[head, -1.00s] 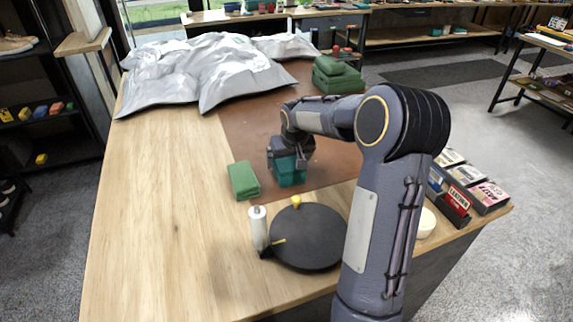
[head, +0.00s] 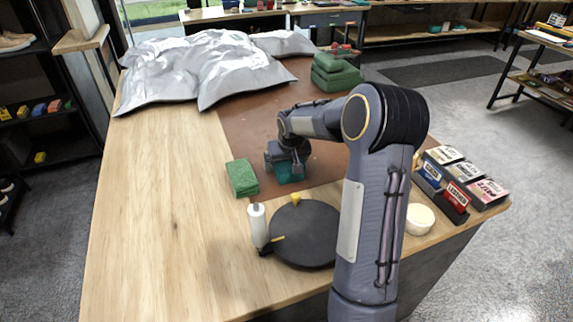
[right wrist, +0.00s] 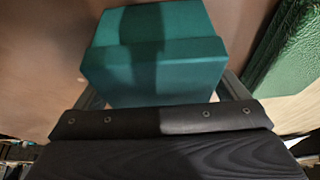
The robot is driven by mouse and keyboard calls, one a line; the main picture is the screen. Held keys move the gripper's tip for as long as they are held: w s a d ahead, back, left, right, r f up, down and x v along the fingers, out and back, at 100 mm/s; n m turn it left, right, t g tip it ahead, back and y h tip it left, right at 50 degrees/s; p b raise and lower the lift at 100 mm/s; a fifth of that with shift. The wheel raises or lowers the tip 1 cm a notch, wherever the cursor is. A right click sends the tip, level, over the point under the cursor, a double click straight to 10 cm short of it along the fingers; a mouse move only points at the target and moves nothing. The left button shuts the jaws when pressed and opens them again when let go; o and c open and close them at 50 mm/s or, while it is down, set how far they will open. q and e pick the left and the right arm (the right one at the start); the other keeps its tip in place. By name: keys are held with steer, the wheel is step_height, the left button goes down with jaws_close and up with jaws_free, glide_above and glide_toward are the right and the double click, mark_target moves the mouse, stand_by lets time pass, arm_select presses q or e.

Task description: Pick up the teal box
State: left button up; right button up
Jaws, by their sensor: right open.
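The teal box (head: 289,172) sits on the brown mat (head: 240,130) on the wooden table. My right gripper (head: 285,165) reaches down over it and partly hides it in the head view. In the right wrist view the teal box (right wrist: 155,60) fills the upper middle, with a stepped top. The fingers of my right gripper (right wrist: 165,92) show at the box's left and right sides, open. I cannot tell whether they touch the box. My left gripper is not in view.
A green block (head: 242,178) lies just left of the box and shows in the right wrist view (right wrist: 288,50). A black round disc (head: 303,235) and a white bottle (head: 257,224) stand nearer. Grey crumpled bags (head: 205,65) and green folded cloths (head: 335,73) lie behind. Small boxes (head: 465,175) stand right.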

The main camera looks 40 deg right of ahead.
steer(key=c, duration=1.2)
